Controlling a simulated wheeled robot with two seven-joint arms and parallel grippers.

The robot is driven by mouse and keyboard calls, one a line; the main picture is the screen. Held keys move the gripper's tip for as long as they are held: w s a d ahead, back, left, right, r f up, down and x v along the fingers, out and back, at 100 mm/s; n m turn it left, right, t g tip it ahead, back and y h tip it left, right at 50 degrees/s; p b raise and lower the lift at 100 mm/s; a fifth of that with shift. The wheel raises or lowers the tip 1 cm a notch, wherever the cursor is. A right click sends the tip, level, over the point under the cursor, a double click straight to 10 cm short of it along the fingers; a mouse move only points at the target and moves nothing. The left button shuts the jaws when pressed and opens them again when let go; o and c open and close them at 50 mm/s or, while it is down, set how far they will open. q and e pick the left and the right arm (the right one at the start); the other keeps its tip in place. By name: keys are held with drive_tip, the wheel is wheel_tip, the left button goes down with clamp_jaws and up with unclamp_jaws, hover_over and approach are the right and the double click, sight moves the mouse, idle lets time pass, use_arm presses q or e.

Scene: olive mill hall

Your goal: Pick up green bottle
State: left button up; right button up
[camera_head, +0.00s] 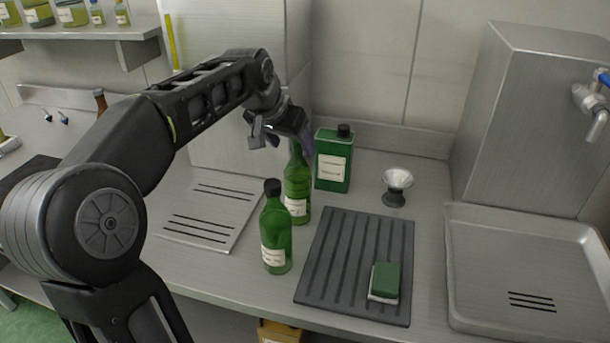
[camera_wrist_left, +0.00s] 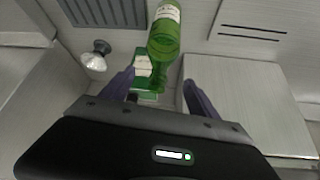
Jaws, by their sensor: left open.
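Two green glass bottles stand upright on the steel counter. The front bottle (camera_head: 276,236) has a dark cap and a white label. The rear bottle (camera_head: 298,187) stands just behind it to the right, its top partly hidden by my left gripper (camera_head: 288,140). In the left wrist view a green bottle (camera_wrist_left: 164,38) with a white label lies ahead, between the lines of the two open purple fingers (camera_wrist_left: 160,92). The left gripper is open, at the rear bottle's upper end; I cannot tell whether it touches. My right gripper is in neither view.
A green canister (camera_head: 333,172) stands close behind and right of the bottles. A dark ribbed mat (camera_head: 340,255) with a green sponge (camera_head: 386,280) lies to the right, near a small funnel (camera_head: 397,180). A steel sink tray (camera_head: 540,250) is at far right.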

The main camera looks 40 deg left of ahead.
sight(300, 157)
use_arm(q)
drive_tip(key=shift+s+r, duration=0.15)
drive_tip(key=shift+s, duration=0.05)
drive_tip(key=shift+x, duration=1.4)
drive_tip(key=shift+p+x, duration=0.95)
drive_tip(key=shift+x, duration=1.65)
drive_tip(key=shift+w+d+r, duration=0.1)
drive_tip(key=shift+d, duration=0.05)
